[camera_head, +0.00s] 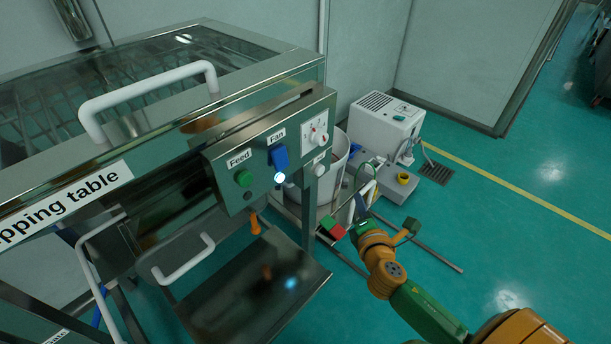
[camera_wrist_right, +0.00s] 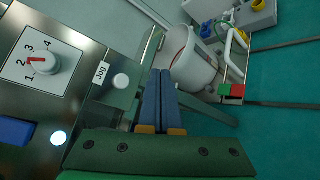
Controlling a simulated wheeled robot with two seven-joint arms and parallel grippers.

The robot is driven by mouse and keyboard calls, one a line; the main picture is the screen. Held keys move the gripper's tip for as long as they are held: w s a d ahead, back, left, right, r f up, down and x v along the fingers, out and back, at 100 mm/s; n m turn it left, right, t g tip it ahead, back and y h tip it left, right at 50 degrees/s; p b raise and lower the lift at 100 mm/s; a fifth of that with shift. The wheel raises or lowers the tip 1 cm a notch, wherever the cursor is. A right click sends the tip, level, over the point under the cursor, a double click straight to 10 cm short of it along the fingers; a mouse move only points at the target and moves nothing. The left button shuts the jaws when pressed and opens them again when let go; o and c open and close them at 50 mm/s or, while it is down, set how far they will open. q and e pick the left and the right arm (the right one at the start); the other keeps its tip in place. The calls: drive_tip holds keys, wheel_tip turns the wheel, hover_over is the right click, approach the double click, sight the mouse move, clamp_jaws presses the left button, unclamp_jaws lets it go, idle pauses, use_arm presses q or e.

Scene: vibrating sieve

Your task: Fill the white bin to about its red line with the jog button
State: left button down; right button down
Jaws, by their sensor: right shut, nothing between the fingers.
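The white bin (camera_head: 336,172) stands on the floor behind the right end of the control panel. In the right wrist view the white bin (camera_wrist_right: 193,62) shows its open top and a reddish line; its fill level is unclear. The jog button (camera_wrist_right: 121,81) is a pale round button on a small steel box, labelled Jog; this button (camera_head: 319,169) also shows in the head view. My right gripper (camera_head: 361,207) is in front of the bin. In the wrist view its blue fingers (camera_wrist_right: 161,75) are together and empty, right of the button and apart from it. My left gripper is out of view.
The control panel (camera_head: 225,160) carries a green Feed button (camera_head: 243,178), a blue Fan switch (camera_head: 279,157) and a numbered dial (camera_wrist_right: 41,63). A white machine (camera_head: 386,122) stands behind the bin. A red and green block (camera_wrist_right: 232,92) sits by a frame. Open floor lies to the right.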

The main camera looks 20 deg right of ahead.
sight(320, 170)
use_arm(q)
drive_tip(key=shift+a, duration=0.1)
use_arm(e)
drive_tip(key=shift+r, duration=0.35)
